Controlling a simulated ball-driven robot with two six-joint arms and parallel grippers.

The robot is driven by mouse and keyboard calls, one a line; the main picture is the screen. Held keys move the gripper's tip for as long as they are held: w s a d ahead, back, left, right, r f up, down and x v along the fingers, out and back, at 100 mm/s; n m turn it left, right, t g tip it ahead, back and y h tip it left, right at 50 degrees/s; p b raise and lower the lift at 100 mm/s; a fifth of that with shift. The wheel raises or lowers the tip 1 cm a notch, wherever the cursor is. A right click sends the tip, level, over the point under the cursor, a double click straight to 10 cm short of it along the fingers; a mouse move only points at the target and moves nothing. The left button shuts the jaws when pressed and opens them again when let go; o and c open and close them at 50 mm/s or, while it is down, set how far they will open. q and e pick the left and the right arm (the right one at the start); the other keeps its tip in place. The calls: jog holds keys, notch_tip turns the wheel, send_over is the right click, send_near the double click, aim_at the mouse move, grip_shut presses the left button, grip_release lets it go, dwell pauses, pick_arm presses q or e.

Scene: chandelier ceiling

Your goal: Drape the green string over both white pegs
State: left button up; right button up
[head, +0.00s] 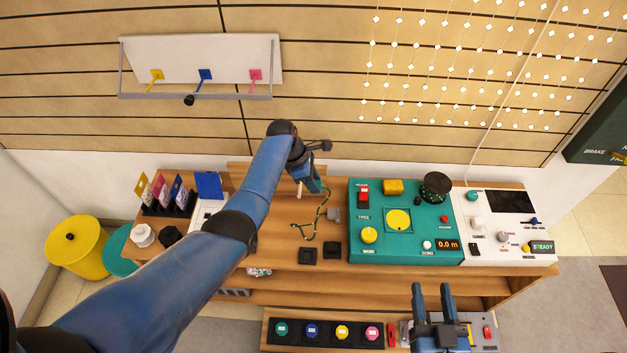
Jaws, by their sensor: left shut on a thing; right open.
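The green string (308,226) runs in a bent line from the tips of my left gripper (316,188) down over the wooden bench top. My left gripper is shut on its upper end. A white peg (299,189) shows just left of that gripper. A second white peg cannot be made out; my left arm covers part of the bench there. My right gripper (432,292) is open and empty, low in the picture in front of the bench, well apart from the string.
The bench top (285,240) holds a green control panel (375,250) and a white panel (511,228) at right. Two small black blocks (308,255) lie near the front edge. A card rack (166,203) stands at left. A lower shelf carries coloured buttons (312,330).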

pick_arm(q)
jog(key=shift+w+f+b, duration=0.15)
jog(key=shift+w+b, duration=0.4)
jog(key=shift+b, duration=0.3)
jog(key=w+b, duration=0.6)
jog(key=b, duration=0.6)
jog(key=shift+w, duration=0.1)
jog(key=shift+a, duration=0.1)
jog(key=a+f+p, duration=0.1)
jog(key=a+p, duration=0.1)
jog(key=a, duration=0.6)
jog(key=shift+f, duration=0.15)
